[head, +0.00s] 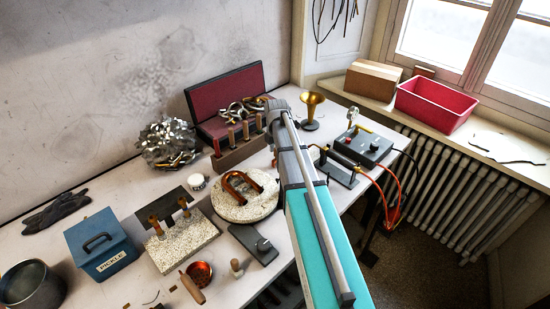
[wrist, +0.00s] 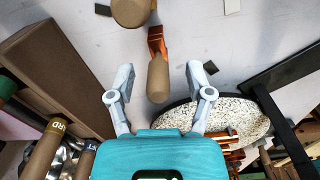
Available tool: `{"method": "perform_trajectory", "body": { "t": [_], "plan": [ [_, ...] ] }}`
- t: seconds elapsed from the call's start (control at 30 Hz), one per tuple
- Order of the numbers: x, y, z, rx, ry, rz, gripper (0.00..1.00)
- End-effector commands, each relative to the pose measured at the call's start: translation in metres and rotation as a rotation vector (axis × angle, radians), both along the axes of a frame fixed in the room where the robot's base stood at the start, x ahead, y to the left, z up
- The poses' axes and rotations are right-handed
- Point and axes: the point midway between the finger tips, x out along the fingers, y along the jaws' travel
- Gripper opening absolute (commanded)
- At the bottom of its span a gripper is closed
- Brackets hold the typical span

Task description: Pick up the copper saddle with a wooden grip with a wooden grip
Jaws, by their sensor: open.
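The copper saddle with a wooden grip (wrist: 157,79) shows in the wrist view. Its rounded brown grip lies between my fingers and its copper part (wrist: 156,40) extends beyond, toward the top of the picture. My gripper (wrist: 159,72) is open, with one finger on each side of the grip and a visible gap to both. Another brown wooden grip (wrist: 132,10) overlaps the far end of the copper part at the top edge. In the head view my arm covers this spot, so I cannot make out the saddle or my fingers there.
A speckled round slab (head: 240,208) bears a copper bow (head: 234,180); the slab also shows right of my gripper (wrist: 235,112). A brown rack (head: 240,154) holds several wooden-handled tools.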

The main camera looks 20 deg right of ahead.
Motion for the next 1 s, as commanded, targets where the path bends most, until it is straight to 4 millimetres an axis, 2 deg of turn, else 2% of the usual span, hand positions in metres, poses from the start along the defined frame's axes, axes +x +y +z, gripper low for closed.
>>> {"method": "perform_trajectory", "body": {
  "t": [0.13,0.5,1.0],
  "plan": [
    [0.0001,0.0001,0.0,0.0,0.0,0.0,0.67],
    [0.0,0.0003,0.0,0.0,0.0,0.0,0.0],
    [0.0001,0.0005,0.0039,0.0,0.0,0.001,0.0]
  ]
}}
